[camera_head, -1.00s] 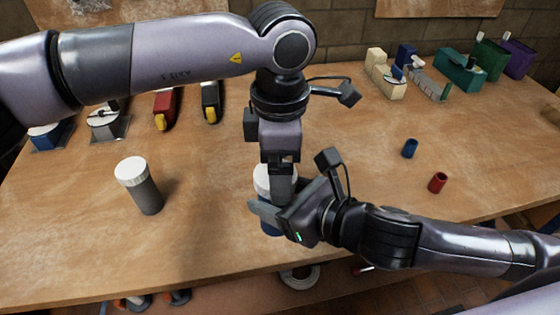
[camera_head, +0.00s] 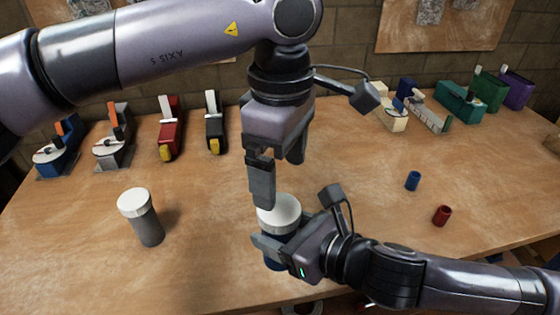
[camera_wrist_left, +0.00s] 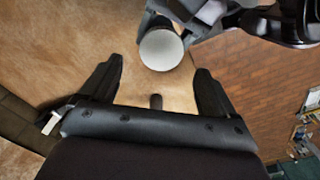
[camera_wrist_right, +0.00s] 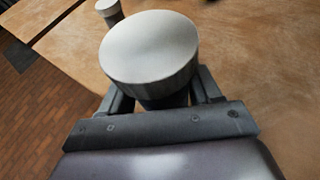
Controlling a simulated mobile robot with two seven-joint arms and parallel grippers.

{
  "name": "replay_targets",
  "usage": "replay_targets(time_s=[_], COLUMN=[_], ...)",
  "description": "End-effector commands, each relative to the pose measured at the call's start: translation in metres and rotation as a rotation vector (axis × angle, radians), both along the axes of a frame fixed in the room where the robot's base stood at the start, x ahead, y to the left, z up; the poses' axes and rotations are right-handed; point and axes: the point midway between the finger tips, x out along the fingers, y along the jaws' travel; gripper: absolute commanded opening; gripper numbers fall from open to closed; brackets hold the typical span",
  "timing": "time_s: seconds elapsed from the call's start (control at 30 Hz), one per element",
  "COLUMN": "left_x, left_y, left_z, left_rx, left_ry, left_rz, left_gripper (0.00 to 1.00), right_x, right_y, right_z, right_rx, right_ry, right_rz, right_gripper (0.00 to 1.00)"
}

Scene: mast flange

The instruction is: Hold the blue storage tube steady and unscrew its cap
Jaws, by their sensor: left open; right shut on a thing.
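The blue storage tube (camera_head: 272,262) stands upright near the table's front edge with its white cap (camera_head: 280,212) on top. My right gripper (camera_head: 282,250) is shut on the tube's body below the cap. In the right wrist view the cap (camera_wrist_right: 150,50) sits above the fingers, which hide much of the body. My left gripper (camera_head: 279,180) is open and empty above the cap. One finger overlaps the cap's edge in the head view; I cannot tell whether it touches. In the left wrist view the cap (camera_wrist_left: 161,49) lies beyond the open fingers.
A grey tube with a white cap (camera_head: 141,216) stands to the left. A small blue cylinder (camera_head: 413,181) and a red one (camera_head: 441,215) are at the right. Several tool-like items, including a red one (camera_head: 170,130), line the back. The table between is clear.

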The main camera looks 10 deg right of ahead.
Motion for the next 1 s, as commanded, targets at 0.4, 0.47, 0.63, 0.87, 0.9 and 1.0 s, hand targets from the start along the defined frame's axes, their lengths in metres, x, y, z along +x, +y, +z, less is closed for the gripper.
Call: replay_targets(time_s=[0.4, 0.47, 0.63, 0.87, 0.9, 1.0], left_x=[0.0, 0.0, 0.0, 0.0, 0.0, 0.0], left_y=[0.002, 0.002, 0.002, 0.002, 0.002, 0.002], left_z=[-0.017, -0.027, -0.052, -0.071, -0.072, -0.073], left_rx=[0.0, 0.0, -0.001, -0.001, -0.001, -0.001], left_ry=[0.003, 0.002, 0.001, -0.001, -0.001, -0.001], left_rz=[-0.141, -0.14, -0.138, -0.138, -0.138, -0.138], left_gripper=[0.89, 0.89, 0.89, 0.89, 0.89, 0.89], right_x=[0.0, 0.0, 0.0, 0.0, 0.0, 0.0], right_y=[0.0, 0.0, 0.0, 0.0, 0.0, 0.0], right_z=[0.001, 0.001, 0.001, 0.001, 0.001, 0.001], right_rx=[0.002, 0.002, 0.002, 0.002, 0.002, 0.002], right_ry=[-0.002, -0.002, -0.002, -0.002, -0.002, -0.002], right_rz=[0.001, 0.001, 0.001, 0.001, 0.001, 0.001], right_gripper=[0.0, 0.0, 0.0, 0.0, 0.0, 0.0])
